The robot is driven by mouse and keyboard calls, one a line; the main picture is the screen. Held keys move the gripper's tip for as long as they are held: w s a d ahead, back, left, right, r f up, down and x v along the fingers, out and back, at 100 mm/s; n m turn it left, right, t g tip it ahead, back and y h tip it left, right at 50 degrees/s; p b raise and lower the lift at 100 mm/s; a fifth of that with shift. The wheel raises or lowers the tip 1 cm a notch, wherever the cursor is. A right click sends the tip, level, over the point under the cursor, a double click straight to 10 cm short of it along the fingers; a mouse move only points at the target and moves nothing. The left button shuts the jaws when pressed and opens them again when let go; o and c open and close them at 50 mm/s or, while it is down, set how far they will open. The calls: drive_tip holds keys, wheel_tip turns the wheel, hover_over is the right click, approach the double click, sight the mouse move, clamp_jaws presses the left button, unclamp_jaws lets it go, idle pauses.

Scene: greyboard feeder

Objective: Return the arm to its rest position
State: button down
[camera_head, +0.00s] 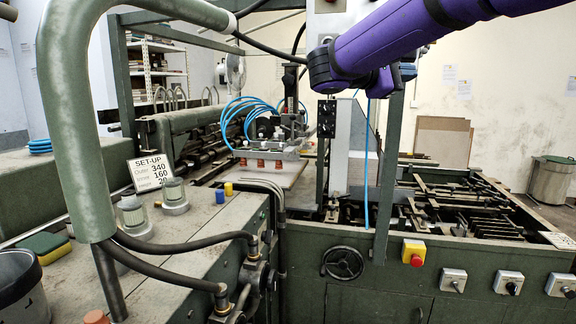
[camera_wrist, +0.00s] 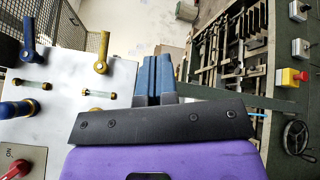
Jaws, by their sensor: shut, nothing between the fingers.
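My purple arm (camera_head: 400,45) reaches in from the upper right of the head view, high over the green machine. Its near joint hangs in front of the machine's column. My gripper cannot be made out in the head view. In the wrist view, my gripper (camera_wrist: 154,60) shows as two blue fingers side by side beyond a black bracket. The fingers are shut and nothing is between them. They point past the machine toward the floor and wall, and touch nothing that I can see.
The green machine (camera_head: 440,275) fills the foreground, with a handwheel (camera_head: 343,263) and red button (camera_head: 416,261). A thick green pipe (camera_head: 75,130) rises at left. A set-up card (camera_head: 155,175) stands on the left bench. A white panel (camera_wrist: 60,115) with blue and yellow levers lies left of my fingers.

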drive_tip(key=s+d+f+m+g+y, duration=0.1)
drive_tip(key=s+d+f+y, duration=0.35)
drive_tip(key=s, duration=0.35)
drive_tip(key=s+d+f+m+g+y, duration=0.1)
drive_tip(key=s+d+f+y, duration=0.2)
drive_tip(key=s+f, duration=0.3)
drive_tip(key=s+a+f+m+t+y, duration=0.1)
drive_tip(key=s+a+f+m+y, duration=0.2)
drive_tip(key=s+f+y, duration=0.2)
drive_tip(key=s+a+f+m+t+y, duration=0.1)
drive_tip(key=s+a+f+m+y, duration=0.2)
drive_tip(key=s, duration=0.8)
wheel_tip(320, 180, down, 3)
drive_tip(key=shift+s+r+t+y, duration=0.2)
drive_tip(key=shift+s+t+y, duration=0.2)
drive_tip(key=shift+y, duration=0.55)
drive_tip(key=shift+w+r, duration=0.1)
